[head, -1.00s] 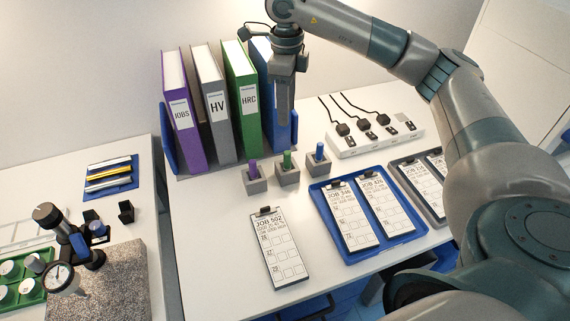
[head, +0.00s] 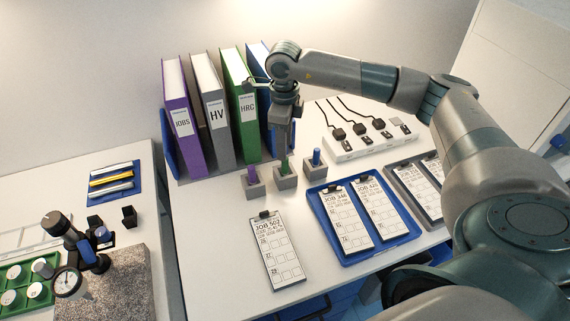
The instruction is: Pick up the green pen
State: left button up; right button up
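The green pen (head: 284,166) stands upright in the middle one of three small grey holders (head: 286,181) on the white table. A purple pen (head: 252,174) stands in the holder to its left and a blue pen (head: 316,157) in the one to its right. My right gripper (head: 286,152) points down right at the top of the green pen. Its fingers overlap the pen's upper end in the head view, and I cannot tell whether they are open or touch it. My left gripper is not in view.
Binders in purple, grey, green and blue (head: 240,105) stand behind the holders. A power strip (head: 372,140) lies behind right. A blue tray (head: 348,258) with clipboards lies in front right, and a single clipboard (head: 277,250) in front.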

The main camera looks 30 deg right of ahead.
aim_at(285, 169)
jog(key=shift+f, duration=1.35)
jog(key=shift+p, duration=0.35)
jog(key=shift+d+f+p, duration=0.1)
jog(key=shift+f+p, duration=0.45)
jog(key=shift+p, duration=0.05)
jog(key=f, duration=0.1)
jog(key=f+p, duration=0.1)
jog(key=f, duration=0.1)
jog(key=shift+w+d+p, duration=0.15)
jog(key=shift+w+p, duration=0.05)
jog(key=shift+p, duration=0.1)
jog(key=shift+f, duration=0.55)
grip_shut()
